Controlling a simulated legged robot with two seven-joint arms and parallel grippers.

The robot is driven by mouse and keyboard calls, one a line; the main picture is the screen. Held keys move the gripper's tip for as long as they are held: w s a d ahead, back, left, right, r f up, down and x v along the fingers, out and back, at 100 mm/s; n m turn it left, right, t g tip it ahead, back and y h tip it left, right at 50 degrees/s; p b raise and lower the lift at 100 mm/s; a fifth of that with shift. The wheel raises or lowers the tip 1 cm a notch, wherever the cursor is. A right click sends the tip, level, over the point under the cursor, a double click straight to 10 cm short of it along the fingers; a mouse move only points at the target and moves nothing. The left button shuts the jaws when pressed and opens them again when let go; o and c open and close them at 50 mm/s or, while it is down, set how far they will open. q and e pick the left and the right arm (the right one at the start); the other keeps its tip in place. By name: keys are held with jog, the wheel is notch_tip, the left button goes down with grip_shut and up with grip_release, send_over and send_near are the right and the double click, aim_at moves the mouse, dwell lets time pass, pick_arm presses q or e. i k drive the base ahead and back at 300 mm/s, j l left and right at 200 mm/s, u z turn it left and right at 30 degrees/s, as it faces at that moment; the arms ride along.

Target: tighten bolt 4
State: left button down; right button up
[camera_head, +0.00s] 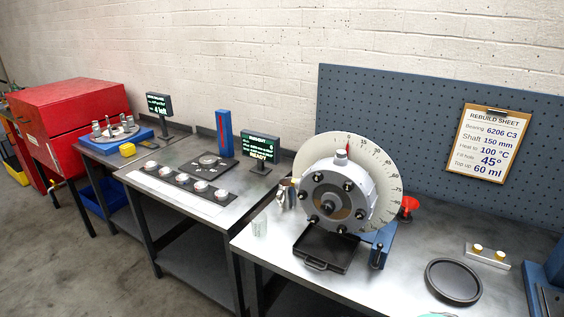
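The grey round rotor housing (335,180) stands on the right-hand bench in front of a pale dial disc (385,165) with degree marks. Several dark bolt heads ring its front face, among them an upper bolt (348,184), a right-hand bolt (360,213) and a lower bolt (341,229). No bolt numbers can be read, so I cannot tell which is bolt 4. A red pointer sits at the top of the housing near the dial's 0. Neither of my grippers is in view.
A black tray (309,263) lies below the housing. A rebuild sheet (487,143) hangs on the pegboard.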

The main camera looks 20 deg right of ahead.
aim_at(315, 220)
jog(key=i+j+z, duration=0.15)
jog(key=j, duration=0.2)
jog(key=i+j+z, duration=0.15)
jog(key=j, duration=0.2)
jog(key=i+j+z, duration=0.15)
jog(key=j, duration=0.2)
jog(key=i+j+z, duration=0.15)
jog(key=j, duration=0.25)
